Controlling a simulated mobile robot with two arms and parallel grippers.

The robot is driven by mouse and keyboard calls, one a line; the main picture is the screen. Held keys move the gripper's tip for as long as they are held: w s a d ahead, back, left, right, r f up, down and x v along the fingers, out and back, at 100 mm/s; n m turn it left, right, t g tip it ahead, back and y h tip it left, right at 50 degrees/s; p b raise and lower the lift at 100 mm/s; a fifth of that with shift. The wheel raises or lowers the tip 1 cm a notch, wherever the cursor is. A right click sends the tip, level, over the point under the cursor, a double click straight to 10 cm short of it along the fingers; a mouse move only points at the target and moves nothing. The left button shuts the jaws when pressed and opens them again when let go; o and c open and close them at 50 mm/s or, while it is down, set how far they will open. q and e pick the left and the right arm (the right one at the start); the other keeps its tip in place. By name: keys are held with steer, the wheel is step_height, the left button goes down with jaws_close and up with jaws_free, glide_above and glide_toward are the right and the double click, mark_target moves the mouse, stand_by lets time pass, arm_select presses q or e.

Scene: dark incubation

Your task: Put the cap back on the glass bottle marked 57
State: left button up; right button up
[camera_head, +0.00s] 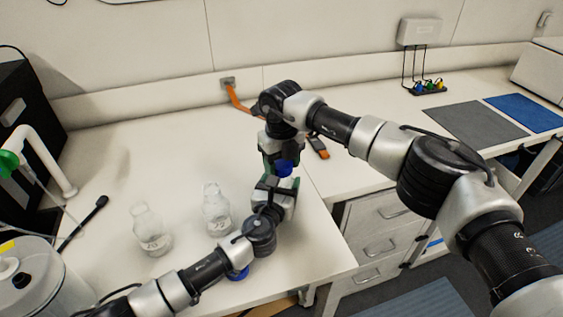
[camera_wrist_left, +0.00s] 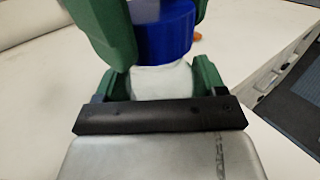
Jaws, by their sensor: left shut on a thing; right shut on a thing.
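My left gripper (camera_head: 277,186) is shut on a glass bottle (camera_wrist_left: 163,83), whose pale upper part shows between its green fingers in the left wrist view. The rest of this bottle is hidden, and no number on it can be read. My right gripper (camera_head: 281,158) comes down from above and is shut on a blue cap (camera_head: 285,168). The cap also shows in the left wrist view (camera_wrist_left: 166,38), right over the bottle's top. They look to be touching, but I cannot tell whether the cap is seated.
Two open glass bottles (camera_head: 150,232) (camera_head: 216,212) stand left of my left gripper. Another blue cap (camera_head: 238,272) lies partly hidden by my left arm. A white container (camera_head: 40,290) is at the lower left. An orange strap (camera_head: 236,98) lies behind. The table's right edge is close.

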steer(key=m, duration=0.4)
steer(key=o, duration=1)
steer(key=shift+r, duration=0.1)
steer(key=shift+r, duration=2.2)
steer(key=shift+c, duration=0.3)
